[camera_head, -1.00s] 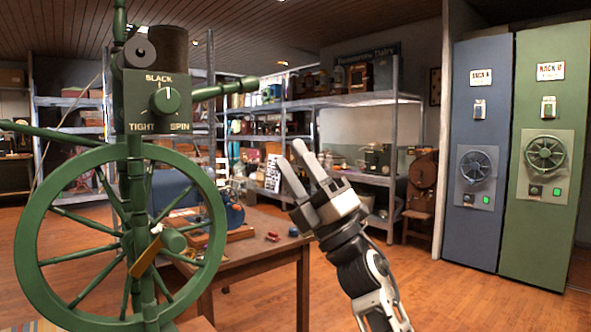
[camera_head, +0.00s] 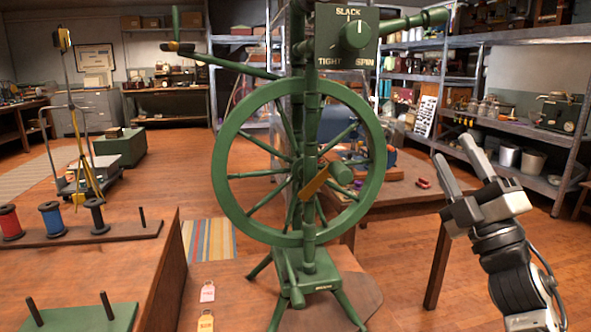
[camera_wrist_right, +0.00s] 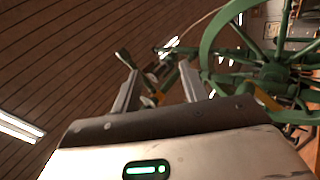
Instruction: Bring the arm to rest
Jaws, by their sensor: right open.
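My right gripper (camera_head: 458,166) is raised at the right of the head view, pointing up. Its two fingers stand apart with nothing between them. In the right wrist view its fingers (camera_wrist_right: 160,88) are also spread and empty. The green spinning wheel (camera_head: 228,195) stands left of the gripper, apart from it, with a dial box (camera_head: 332,40) marked SLACK, TIGHT and SPIN above. Part of the wheel also shows at the upper right of the wrist view (camera_wrist_right: 208,40). My left gripper is not in view.
A wooden table (camera_head: 413,200) stands behind the wheel, near my right gripper. Metal shelves (camera_head: 545,132) stand behind at the right. A wooden bench (camera_head: 95,265) with red, blue and dark spools is at the left. Floor lies open at the right.

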